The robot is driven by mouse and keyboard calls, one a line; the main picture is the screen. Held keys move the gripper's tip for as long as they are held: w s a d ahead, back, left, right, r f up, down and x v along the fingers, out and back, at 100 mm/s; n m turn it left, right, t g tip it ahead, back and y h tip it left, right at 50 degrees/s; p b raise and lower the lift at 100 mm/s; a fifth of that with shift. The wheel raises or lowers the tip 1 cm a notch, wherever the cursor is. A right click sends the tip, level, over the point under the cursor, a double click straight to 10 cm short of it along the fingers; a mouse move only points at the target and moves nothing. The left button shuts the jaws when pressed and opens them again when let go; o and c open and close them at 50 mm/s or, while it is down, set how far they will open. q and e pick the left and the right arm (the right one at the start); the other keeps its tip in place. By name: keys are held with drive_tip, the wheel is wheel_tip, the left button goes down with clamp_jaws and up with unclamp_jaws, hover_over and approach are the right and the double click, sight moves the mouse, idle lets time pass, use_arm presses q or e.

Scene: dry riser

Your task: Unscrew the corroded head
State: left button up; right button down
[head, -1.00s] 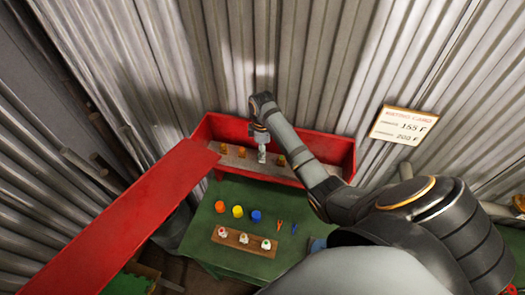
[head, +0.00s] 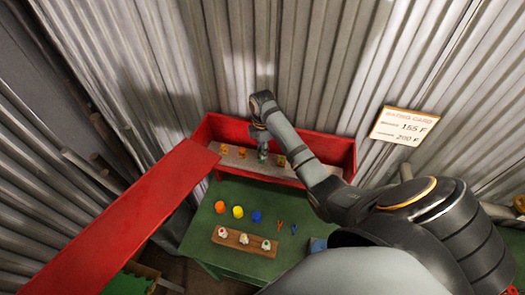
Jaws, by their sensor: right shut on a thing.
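The arm of my right gripper (head: 263,150) reaches from the right into the red open box on the back wall. The gripper is shut on a small greenish head (head: 263,157), which looks like the corroded one, in the row along the pale strip (head: 252,165) in the box. The gripper covers much of it, so I cannot tell whether it is still seated. Orange-brown heads stand beside it, two to the left (head: 241,152) and one to the right (head: 281,160). My left gripper is not in view.
The red box wall (head: 325,152) stands close around the gripper. A rating card (head: 404,126) hangs at right.

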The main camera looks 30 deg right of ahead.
drive_tip(key=shift+r, duration=1.3)
